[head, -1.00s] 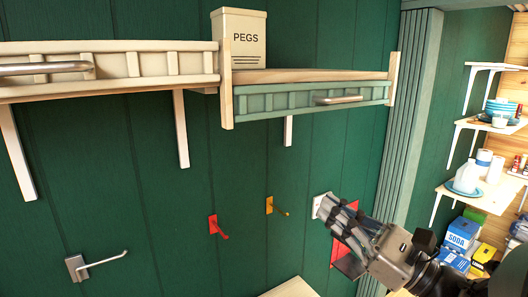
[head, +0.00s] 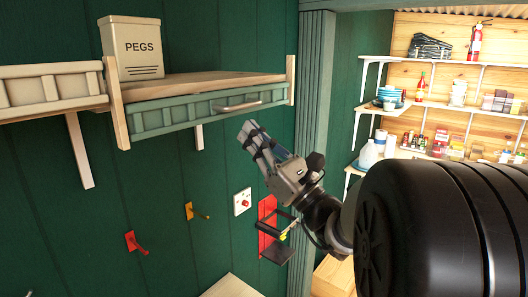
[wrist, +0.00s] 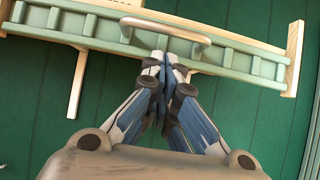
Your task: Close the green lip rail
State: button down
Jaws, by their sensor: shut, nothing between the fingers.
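The green lip rail (head: 180,115) runs along the front of the right wall shelf, below the level of its wooden board, between two pale end posts. Its metal bar handle (head: 237,106) is toward the right end. In the wrist view the rail (wrist: 235,60) crosses the top, with the curved handle (wrist: 165,30) near the middle. My gripper (head: 250,130) is shut and empty, pointing up just below and right of the handle. In the wrist view its fingertips (wrist: 160,62) overlap the rail's lower edge, under the handle; I cannot tell whether they touch.
A PEGS tin (head: 136,50) stands on the shelf board (head: 205,84). A cream rail (head: 45,90) fronts the neighbouring shelf at left. Red (head: 135,243) and orange (head: 194,212) hooks, a white switch plate (head: 242,201) and a red wall bracket (head: 268,212) are below.

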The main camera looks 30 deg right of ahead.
jog(key=shift+r, duration=0.95)
jog(key=shift+w, duration=0.1)
notch_tip(320, 180, up, 7)
jog(key=p, duration=0.4)
jog(key=shift+r, duration=0.2)
jog(key=shift+f, duration=0.1)
